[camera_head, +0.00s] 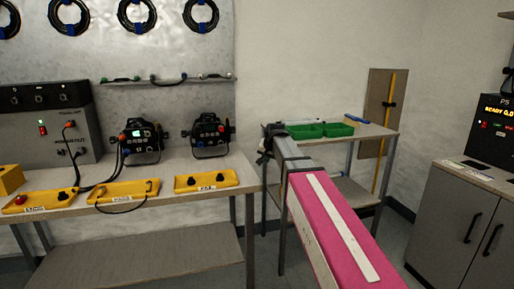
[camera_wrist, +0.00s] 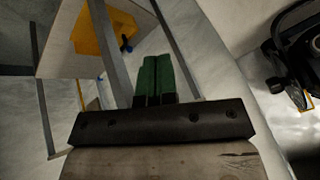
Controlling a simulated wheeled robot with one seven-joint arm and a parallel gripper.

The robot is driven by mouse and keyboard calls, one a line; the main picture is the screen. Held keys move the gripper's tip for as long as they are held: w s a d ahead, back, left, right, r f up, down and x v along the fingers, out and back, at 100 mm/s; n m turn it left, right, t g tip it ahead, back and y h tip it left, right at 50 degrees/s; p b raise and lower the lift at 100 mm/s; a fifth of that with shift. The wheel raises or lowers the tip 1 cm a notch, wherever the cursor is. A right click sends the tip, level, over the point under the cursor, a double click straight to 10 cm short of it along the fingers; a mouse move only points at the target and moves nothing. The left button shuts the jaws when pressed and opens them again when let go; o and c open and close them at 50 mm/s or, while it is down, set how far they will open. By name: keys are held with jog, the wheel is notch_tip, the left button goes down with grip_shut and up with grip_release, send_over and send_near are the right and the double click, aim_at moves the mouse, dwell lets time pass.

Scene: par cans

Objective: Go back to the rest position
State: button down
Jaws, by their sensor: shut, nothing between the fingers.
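My gripper (camera_wrist: 158,62) shows in the wrist view as two green fingers side by side. They are shut together, with nothing between them. In the head view my pink and grey arm reaches from the lower right toward the middle, and my dark gripper (camera_head: 268,141) is at its far end. There it overlaps the left end of the small table in the picture. The fingers are too small to make out in the head view. The gripper appears held in the air, and I see no contact with anything.
A bench (camera_head: 170,175) on the left carries yellow trays (camera_head: 207,182) and two black lamps (camera_head: 140,143). The small table (camera_head: 372,131) behind my arm holds green bins (camera_head: 338,129). A grey cabinet (camera_head: 455,220) stands right. Floor shows between the table and cabinet.

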jog(key=s+d+f+n+g, duration=0.1)
jog(key=s+d+f, duration=0.3)
jog(key=s+f, duration=0.5)
jog(key=s+d+f+n+g+h, duration=0.1)
jog(key=s+d+f+g, duration=0.2)
jog(key=s+f, duration=0.6)
jog(key=s+d+f+n+g, duration=0.1)
jog(key=s+d+f+g, duration=0.1)
jog(key=s+d+f, duration=0.5)
notch_tip(320, 180, down, 4)
jog(key=s, duration=0.2)
jog(key=shift+s+d+f+h, duration=0.15)
jog(key=shift+s+d+h, duration=0.05)
jog(key=shift+s+h, duration=0.2)
